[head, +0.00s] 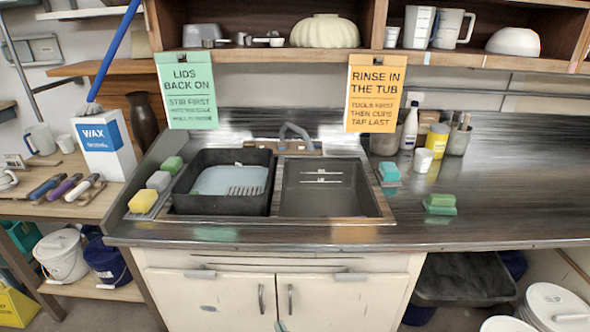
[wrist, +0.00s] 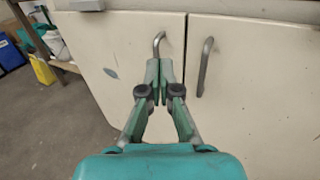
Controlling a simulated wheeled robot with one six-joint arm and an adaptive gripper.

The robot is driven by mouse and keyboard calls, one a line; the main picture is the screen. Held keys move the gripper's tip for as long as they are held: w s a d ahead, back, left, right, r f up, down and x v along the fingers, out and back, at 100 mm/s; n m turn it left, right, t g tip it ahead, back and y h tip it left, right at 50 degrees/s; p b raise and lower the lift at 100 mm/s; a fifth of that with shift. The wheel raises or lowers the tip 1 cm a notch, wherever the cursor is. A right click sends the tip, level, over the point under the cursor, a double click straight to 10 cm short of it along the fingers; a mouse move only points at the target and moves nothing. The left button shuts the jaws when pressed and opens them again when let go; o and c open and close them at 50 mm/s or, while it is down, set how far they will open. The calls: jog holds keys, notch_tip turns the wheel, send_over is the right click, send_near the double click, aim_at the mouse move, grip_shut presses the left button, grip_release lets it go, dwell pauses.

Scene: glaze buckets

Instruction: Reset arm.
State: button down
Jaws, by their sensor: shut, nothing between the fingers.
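My gripper (wrist: 158,82) is teal and grey and shows in the wrist view with its two fingers together and nothing between them. It points at the cream cupboard doors (wrist: 120,60) under the sink. Its tips appear just below the curved left door handle (wrist: 158,42); I cannot tell whether they touch the door. The right handle (wrist: 205,66) is to the right of the tips. In the head view, only a small teal bit shows at the bottom edge in front of the doors.
Above the doors is the metal counter (head: 500,195) with a sink (head: 325,190) and a black tub (head: 225,205). White buckets (head: 560,305) stand on the right. Bare floor (wrist: 65,130) shows left of my gripper.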

jog(key=s+d+m+h, duration=0.2)
jog(key=s+d+m, duration=0.7)
jog(key=s, duration=0.4)
jog(key=s+d+m+h, duration=0.2)
jog(key=s+d+m, duration=0.4)
jog(key=s+m, duration=0.5)
jog(key=s+d+r+m+h, duration=0.2)
jog(key=s+d+r+m, duration=0.2)
jog(key=s+r+m, duration=0.3)
jog(key=s+d+r+m+g+h, duration=0.1)
jog(key=s+d+r+m, duration=0.3)
jog(key=s+m, duration=0.9)
notch_tip(320, 180, up, 4)
jog(key=shift+s+f+m+h, duration=0.1)
jog(key=shift+s+m+h, duration=0.3)
jog(key=shift+s, duration=0.35)
